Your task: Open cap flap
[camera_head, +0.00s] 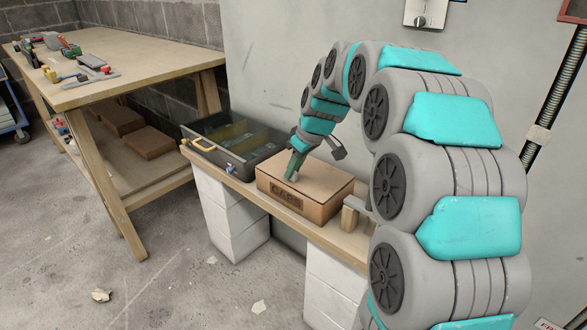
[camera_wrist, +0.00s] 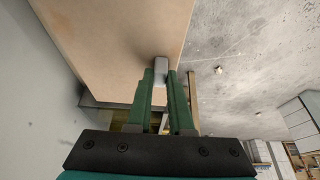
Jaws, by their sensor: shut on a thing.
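A brown cardboard box (camera_head: 325,206) labelled "CAPS" sits on the wooden bench. Its top flap (camera_head: 317,180) looks flat and closed. The flap's tan surface fills the upper left of the wrist view (camera_wrist: 110,40). A small grey tab (camera_wrist: 160,72) stands on the flap near its edge. My gripper (camera_head: 292,172) reaches down to the front left part of the box top. In the wrist view its green fingers (camera_wrist: 163,82) are shut on the grey tab, one finger on each side. The tab is mostly hidden by the fingers in the head view.
A dark open organiser tray (camera_head: 240,164) with compartments stands left of the box. The narrow bench (camera_head: 275,212) rests on white blocks (camera_head: 222,200). A larger workbench (camera_head: 125,65) with tools is at the left. The wall (camera_head: 270,60) is close behind the box. The floor in front is open.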

